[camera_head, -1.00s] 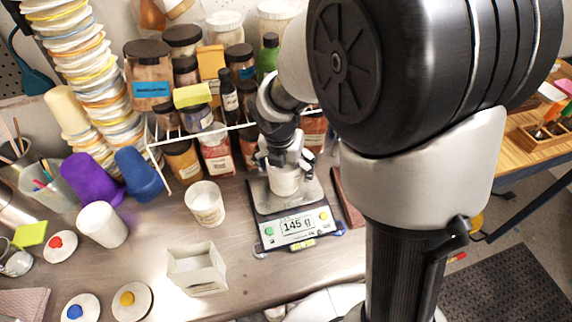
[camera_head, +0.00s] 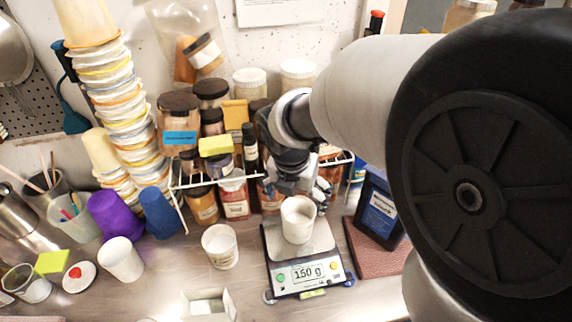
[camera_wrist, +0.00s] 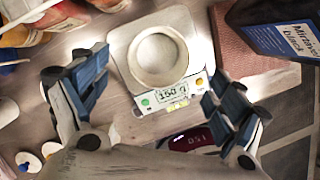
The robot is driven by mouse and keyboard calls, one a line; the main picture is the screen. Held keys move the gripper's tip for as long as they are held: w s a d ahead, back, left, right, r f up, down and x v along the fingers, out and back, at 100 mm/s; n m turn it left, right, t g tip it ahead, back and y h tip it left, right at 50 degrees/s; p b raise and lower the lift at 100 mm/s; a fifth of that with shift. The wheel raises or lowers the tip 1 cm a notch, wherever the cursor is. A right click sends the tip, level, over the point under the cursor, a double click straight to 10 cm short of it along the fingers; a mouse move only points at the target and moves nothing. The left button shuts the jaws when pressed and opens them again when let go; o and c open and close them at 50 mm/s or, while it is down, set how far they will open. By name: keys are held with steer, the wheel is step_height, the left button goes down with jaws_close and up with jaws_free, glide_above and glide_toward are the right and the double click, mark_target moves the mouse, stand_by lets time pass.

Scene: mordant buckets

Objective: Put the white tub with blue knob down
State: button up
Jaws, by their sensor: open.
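A white open-topped tub (camera_head: 298,219) stands upright on the pan of the digital scale (camera_head: 305,268), whose display reads 150 g. In the wrist view the tub (camera_wrist: 158,60) is seen from above, and no blue knob shows on it. My gripper (camera_head: 303,187) is open just behind and above the tub. In the wrist view its fingers (camera_wrist: 155,85) are spread wide, clear of the tub. A second white tub (camera_head: 220,246) stands on the table left of the scale, and a third, plain white cup (camera_head: 121,260) stands further left.
A wire rack with jars (camera_head: 232,198) stands close behind the gripper. A dark blue bottle (camera_head: 379,212) and a reddish-brown mat (camera_head: 370,250) lie to the right. A white box (camera_head: 210,304) is at the front. A red-knobbed lid (camera_head: 79,277) lies left; stacked tubs (camera_head: 125,110) tower behind.

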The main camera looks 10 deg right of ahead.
steer(key=s+r+m+t+y, duration=0.1)
steer(key=s+r+m, duration=0.3)
steer(key=s+m, duration=0.5)
steer(key=s+d+r+m+t, duration=0.1)
steer(key=s+r+m, duration=0.3)
steer(key=s+m, duration=0.6)
steer(key=m, duration=1)
steer(key=shift+s+d+r+y, duration=0.15)
steer(key=shift+s+y, duration=0.1)
steer(key=shift+y, duration=0.15)
